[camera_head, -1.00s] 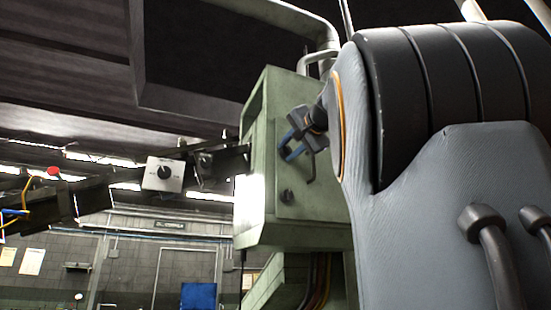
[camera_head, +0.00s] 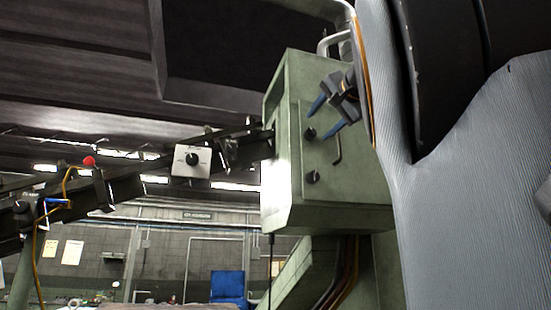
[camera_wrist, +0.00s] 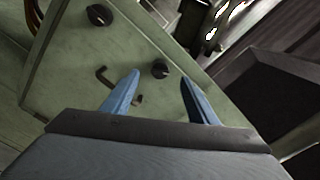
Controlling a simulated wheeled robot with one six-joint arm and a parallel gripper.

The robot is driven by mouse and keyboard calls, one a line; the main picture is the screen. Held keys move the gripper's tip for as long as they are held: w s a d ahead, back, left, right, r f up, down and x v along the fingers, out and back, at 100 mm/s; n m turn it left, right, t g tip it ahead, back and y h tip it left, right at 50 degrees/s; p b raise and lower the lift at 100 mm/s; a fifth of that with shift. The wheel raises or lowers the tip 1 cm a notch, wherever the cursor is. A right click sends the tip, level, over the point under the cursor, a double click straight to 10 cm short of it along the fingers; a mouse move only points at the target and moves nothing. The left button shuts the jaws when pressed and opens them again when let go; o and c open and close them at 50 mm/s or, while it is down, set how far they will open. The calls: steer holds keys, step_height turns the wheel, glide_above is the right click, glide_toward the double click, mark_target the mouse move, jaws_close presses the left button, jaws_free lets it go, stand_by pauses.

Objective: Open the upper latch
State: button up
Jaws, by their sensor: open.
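The upper latch (camera_head: 310,134) is a small dark knob on the front of a pale green cabinet door (camera_head: 325,165). In the wrist view the upper latch (camera_wrist: 160,68) appears between and just beyond the fingertips. My gripper (camera_head: 325,117) is open with blue fingers, in front of the door's upper part. In the wrist view my gripper (camera_wrist: 160,78) looks empty; contact with the latch cannot be told. A lower latch (camera_head: 313,177) sits below; it also shows in the wrist view (camera_wrist: 98,15). The bent dark door handle (camera_head: 337,148) is partly hidden by a finger in the wrist view.
A grey switch box (camera_head: 192,161) and a dark rail (camera_head: 120,182) lie left of the cabinet. Cables (camera_head: 345,275) hang below it. A bent pipe handle (camera_head: 335,43) is above. My own arm fills the right side.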

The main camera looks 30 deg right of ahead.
steer(key=shift+v, duration=1.2)
